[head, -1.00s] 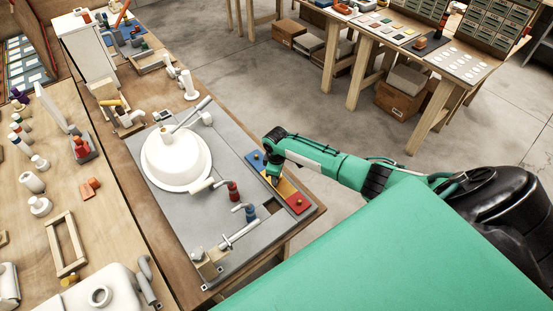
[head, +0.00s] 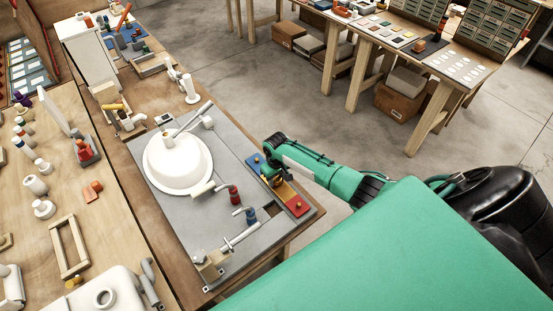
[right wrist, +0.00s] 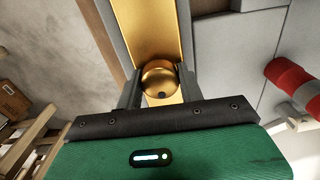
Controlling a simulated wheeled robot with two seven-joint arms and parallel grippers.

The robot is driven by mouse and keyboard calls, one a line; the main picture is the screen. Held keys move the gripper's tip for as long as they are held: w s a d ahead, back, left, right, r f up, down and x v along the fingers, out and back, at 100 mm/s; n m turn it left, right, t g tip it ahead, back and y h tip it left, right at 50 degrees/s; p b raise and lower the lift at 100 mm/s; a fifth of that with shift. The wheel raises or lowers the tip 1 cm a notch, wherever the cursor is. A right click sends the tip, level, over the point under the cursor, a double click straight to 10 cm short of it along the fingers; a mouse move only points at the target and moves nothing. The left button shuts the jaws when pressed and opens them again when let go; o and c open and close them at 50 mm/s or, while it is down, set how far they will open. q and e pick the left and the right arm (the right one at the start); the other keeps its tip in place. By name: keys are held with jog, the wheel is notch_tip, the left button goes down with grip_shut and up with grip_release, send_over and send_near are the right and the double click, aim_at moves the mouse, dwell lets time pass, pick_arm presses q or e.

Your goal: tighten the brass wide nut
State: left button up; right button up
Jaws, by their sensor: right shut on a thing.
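My right gripper (right wrist: 158,88) has its two dark fingers on either side of a round, shiny brass-coloured piece (right wrist: 160,75). It is shut on this piece, over a long golden strip (right wrist: 146,28). I cannot tell whether the piece is the wide nut or a knob. In the head view my right gripper (head: 277,180) is at the strip of blue, yellow and red blocks along the right edge of the grey board (head: 185,232). Its fingertips are too small there to make out. My left gripper is not in view.
A white dome-shaped part (head: 176,160) stands on the board. Red (head: 234,196) and blue (head: 250,215) handled valves and a metal rod with a clamp (head: 240,236) are nearby. A wooden table (head: 120,190) on the left holds many loose parts. Open floor lies to the right.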

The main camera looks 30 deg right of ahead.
jog(key=shift+s+f, duration=0.2)
jog(key=shift+f, duration=0.05)
jog(key=o, duration=1)
jog(key=shift+w, duration=0.1)
jog(key=n, duration=0.3)
jog(key=shift+w+d, duration=0.1)
jog(key=n, duration=0.3)
jog(key=shift+r+b, duration=0.15)
jog(key=shift+b, duration=0.15)
jog(key=shift+n, duration=0.3)
jog(key=n+b, duration=0.1)
jog(key=n, duration=0.2)
jog(key=shift+n, duration=1.3)
